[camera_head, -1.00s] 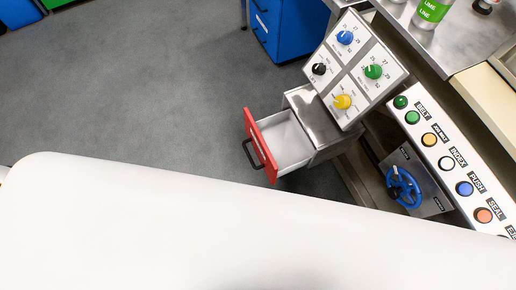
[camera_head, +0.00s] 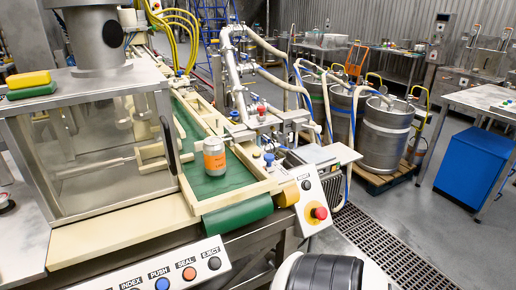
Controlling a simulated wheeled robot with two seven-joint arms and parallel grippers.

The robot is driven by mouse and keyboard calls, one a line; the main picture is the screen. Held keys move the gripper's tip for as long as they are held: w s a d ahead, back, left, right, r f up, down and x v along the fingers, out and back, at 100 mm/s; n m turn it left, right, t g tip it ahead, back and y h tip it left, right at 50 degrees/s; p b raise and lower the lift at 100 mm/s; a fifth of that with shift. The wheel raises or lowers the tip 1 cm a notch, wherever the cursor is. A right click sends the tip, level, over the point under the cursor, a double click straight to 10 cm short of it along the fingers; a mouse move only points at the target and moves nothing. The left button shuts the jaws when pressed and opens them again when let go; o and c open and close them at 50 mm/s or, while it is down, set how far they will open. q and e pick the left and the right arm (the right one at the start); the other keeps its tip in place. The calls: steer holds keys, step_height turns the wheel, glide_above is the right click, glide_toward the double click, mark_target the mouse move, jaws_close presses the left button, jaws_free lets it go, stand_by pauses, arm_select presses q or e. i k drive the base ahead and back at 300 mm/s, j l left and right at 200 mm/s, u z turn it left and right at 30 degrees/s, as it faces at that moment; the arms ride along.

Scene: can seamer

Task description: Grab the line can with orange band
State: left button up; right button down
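A silver can with an orange band (camera_head: 215,160) stands upright on the green conveyor belt (camera_head: 224,185), near the belt's front end and just right of the clear-walled machine housing. Another pale can-like shape (camera_head: 123,112) shows inside the housing, but its details are unclear. Neither of my grippers is in view.
Steel kegs (camera_head: 387,135) on a pallet stand behind right. A blue cabinet (camera_head: 474,172) is at far right. Grey floor lies between.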

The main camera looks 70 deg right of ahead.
mark_target(214, 148)
steer(key=z, duration=1.8)
